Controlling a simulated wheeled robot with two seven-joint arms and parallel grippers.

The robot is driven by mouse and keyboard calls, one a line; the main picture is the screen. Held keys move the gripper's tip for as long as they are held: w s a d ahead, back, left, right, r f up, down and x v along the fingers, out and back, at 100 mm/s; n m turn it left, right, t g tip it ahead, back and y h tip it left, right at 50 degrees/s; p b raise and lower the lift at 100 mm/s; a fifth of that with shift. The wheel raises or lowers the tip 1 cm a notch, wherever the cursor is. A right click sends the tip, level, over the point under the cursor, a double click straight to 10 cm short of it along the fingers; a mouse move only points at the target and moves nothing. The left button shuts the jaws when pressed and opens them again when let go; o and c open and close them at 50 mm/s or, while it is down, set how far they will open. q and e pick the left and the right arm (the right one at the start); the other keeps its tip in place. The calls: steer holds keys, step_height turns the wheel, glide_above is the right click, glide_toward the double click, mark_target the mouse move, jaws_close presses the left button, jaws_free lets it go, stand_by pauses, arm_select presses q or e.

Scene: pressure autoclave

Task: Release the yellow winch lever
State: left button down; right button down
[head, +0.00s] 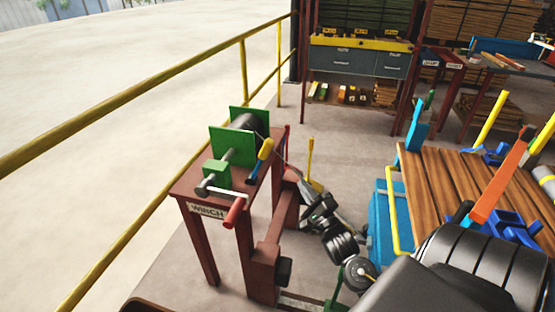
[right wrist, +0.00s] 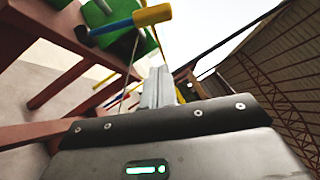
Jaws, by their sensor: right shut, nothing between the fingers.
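The winch lever, with a yellow grip (head: 265,149) and a blue shaft (head: 253,172), stands tilted at the right side of the green winch (head: 222,158). In the right wrist view the yellow grip (right wrist: 153,14) crosses the top, with its blue shaft (right wrist: 110,27) to the left. My right gripper (head: 294,174) is to the right of the lever and a little lower in the head view. Its fingers (right wrist: 160,86) are shut and empty, pointing up the wrist picture, with a visible gap below the yellow grip. My left gripper is not in view.
The winch sits on a dark red table (head: 188,187) labelled WINCH, with a red-handled crank (head: 236,212) at its front. A yellow railing (head: 150,90) runs behind. A yellow upright rod (head: 310,158) and a wooden bench (head: 440,180) are to the right.

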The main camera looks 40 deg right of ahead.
mark_target(260, 161)
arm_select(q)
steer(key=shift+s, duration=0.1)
arm_select(e)
steer(key=shift+w, duration=0.1)
